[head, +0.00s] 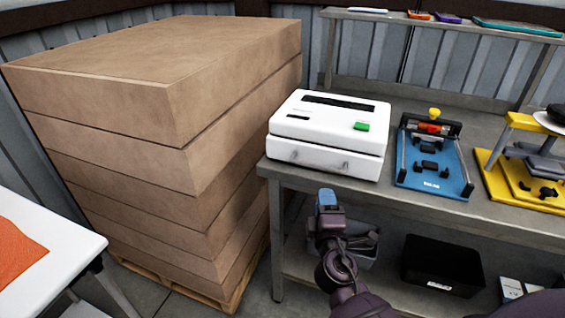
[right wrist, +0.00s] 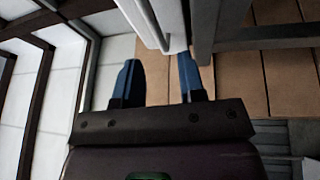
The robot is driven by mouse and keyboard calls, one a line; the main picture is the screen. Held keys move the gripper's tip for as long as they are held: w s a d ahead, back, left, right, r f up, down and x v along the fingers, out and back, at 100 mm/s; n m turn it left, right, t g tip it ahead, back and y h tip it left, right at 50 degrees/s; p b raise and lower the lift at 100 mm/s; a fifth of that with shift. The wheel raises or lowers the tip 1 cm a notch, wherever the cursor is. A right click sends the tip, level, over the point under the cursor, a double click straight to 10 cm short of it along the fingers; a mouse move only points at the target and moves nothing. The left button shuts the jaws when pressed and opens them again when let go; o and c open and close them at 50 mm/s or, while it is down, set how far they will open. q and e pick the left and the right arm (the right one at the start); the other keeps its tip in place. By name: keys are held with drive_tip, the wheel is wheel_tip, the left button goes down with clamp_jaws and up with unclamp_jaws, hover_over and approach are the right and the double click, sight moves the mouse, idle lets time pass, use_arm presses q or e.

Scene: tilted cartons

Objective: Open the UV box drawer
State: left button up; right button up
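The UV box (head: 329,134) is white and stands at the left end of the grey workbench, with a dark slot and a green button on top. Its drawer front (head: 321,157) faces me with a bar handle, and I see no gap at the drawer. My right gripper (head: 327,199) has blue fingers and is below and in front of the drawer, apart from it. In the right wrist view its two fingers (right wrist: 160,80) are spread with nothing between them. A white part, likely of the box (right wrist: 163,22), shows beyond the fingertips. My left gripper is not in view.
Tall stacked cartons (head: 160,100) on a pallet stand left of the bench (head: 400,195). A blue fixture (head: 433,165) and a yellow fixture (head: 520,170) are right of the box. A black bin (head: 443,262) sits on the lower shelf. A white table (head: 60,260) is at lower left.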

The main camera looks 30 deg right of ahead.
sight(318, 167)
drive_tip(key=shift+n+t, duration=0.3)
drive_tip(key=shift+n, duration=0.4)
drive_tip(key=x, duration=0.3)
drive_tip(key=p+x, duration=0.1)
drive_tip(key=x, duration=0.2)
drive_tip(key=p+x, duration=0.1)
drive_tip(key=x, duration=0.2)
drive_tip(key=shift+a+r, duration=0.1)
drive_tip(key=shift+r, duration=0.2)
drive_tip(key=shift+x, duration=0.9)
drive_tip(key=shift+f, duration=0.15)
drive_tip(key=shift+c, duration=0.4)
clamp_jaws()
